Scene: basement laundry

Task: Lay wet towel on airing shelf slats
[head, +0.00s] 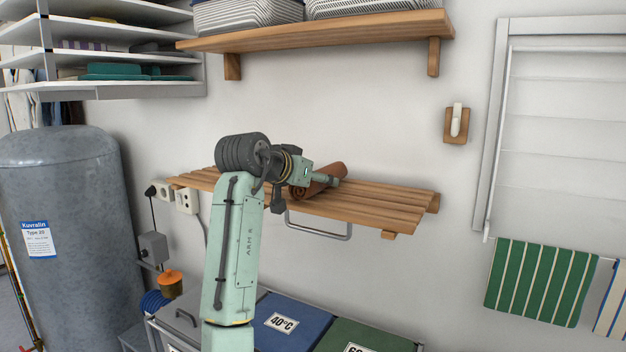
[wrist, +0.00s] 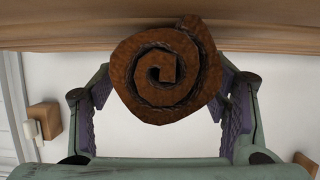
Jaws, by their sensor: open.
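The towel is a rolled brown bundle (head: 326,178) lying on the wooden slats of the airing shelf (head: 386,205), near the middle. Its spiral end (wrist: 165,72) faces the wrist camera. My gripper (head: 334,181) is at the roll, just over the slats. In the wrist view its fingers (wrist: 165,90) stand apart on either side of the roll, with a gap showing at the left finger. The right finger is close to the roll; I cannot tell whether it touches. The shelf edge (wrist: 70,30) runs along the top of the wrist view, which looks upside down.
An upper shelf (head: 330,32) with baskets hangs above. A metal rail (head: 320,234) hangs under the slats. Labelled bins (head: 298,318) stand below, and a grey tank (head: 65,195) is at left. A wall hook (head: 456,122) is at right. The right-hand slats are clear.

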